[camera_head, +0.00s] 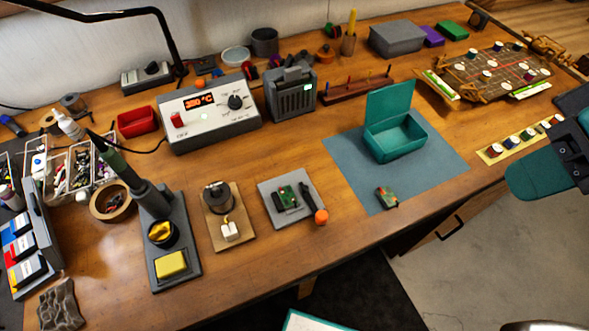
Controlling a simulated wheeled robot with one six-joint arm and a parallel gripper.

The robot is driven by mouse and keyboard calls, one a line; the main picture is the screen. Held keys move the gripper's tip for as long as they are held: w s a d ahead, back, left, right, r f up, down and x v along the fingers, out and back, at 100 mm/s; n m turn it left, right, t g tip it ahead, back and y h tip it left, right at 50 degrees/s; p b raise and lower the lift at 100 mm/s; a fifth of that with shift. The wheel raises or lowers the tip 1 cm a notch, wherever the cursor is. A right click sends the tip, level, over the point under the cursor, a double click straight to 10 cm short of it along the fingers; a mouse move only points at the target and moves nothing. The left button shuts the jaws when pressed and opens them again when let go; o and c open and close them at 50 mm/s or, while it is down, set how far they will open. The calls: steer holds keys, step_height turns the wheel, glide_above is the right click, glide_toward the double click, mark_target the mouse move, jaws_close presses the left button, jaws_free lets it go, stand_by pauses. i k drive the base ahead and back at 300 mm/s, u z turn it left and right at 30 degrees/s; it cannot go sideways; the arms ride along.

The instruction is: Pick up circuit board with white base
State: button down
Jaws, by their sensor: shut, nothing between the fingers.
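A small green circuit board (286,196) with dark parts lies on a light grey-white square base (276,217) at the front middle of the bench. A black tool with an orange end (321,217) lies across the base's right side. A second small green board (387,197) with reddish parts lies near the front edge of the blue mat (350,175). It is too small to tell what is under it. A teal and dark part of my arm shows at the right edge, apart from both boards. My gripper's fingers are not in view.
An open teal box (396,140) stands on the mat. A soldering iron stand (170,245) and a wooden plate with a wire spool (228,220) stand left of the grey base. A soldering station (210,115) is behind. Bare wood lies along the front edge.

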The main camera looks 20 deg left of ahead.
mark_target(288, 199)
steer(key=z, duration=1.8)
steer(key=k, duration=0.95)
steer(key=u, duration=2)
